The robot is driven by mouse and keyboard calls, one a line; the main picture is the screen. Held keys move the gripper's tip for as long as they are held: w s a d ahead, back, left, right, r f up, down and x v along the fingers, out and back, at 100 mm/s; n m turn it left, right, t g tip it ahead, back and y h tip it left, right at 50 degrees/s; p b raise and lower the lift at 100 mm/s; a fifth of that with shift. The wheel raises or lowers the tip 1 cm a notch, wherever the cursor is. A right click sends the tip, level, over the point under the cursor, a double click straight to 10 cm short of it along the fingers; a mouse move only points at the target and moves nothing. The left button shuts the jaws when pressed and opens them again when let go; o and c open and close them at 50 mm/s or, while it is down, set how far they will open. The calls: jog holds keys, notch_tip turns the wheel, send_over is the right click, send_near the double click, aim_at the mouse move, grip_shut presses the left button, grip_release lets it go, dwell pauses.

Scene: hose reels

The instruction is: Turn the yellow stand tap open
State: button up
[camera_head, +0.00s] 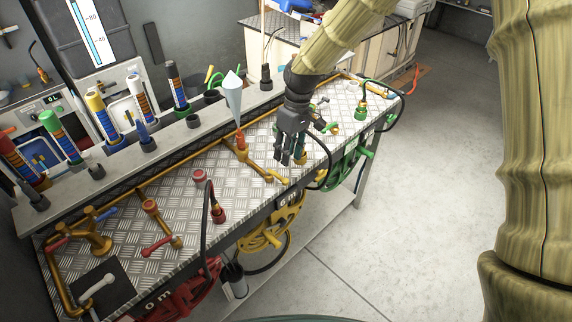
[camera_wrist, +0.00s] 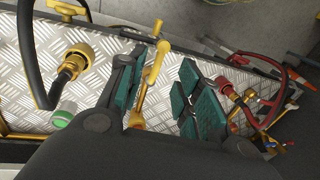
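The yellow stand tap (camera_head: 277,178) is on the metal-plated bench top, above the yellow hose reel (camera_head: 270,228). In the wrist view its yellow lever (camera_wrist: 152,76) shows in the gap between my fingers. My gripper (camera_head: 290,155) points down over the bench beside the tap. It is open, with its dark green finger pads apart, and I cannot tell whether either pad touches the lever. A yellow hose coupling (camera_wrist: 78,60) with a black hose is left of the fingers in the wrist view. My gripper hides part of the bench behind it.
A red hose coupling (camera_head: 218,214) and red-handled tap (camera_head: 160,244) are on the left of the bench. A green coupling (camera_head: 361,112) is at the far right end. The floor (camera_head: 400,220) to the right is clear.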

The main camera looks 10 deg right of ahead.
jog(key=shift+w+d+r, duration=0.15)
jog(key=shift+d+r, duration=0.05)
jog(key=shift+r, duration=0.8)
jog(key=shift+w+d+r, duration=0.1)
jog(key=shift+d+r, duration=0.05)
jog(key=shift+r, duration=0.8)
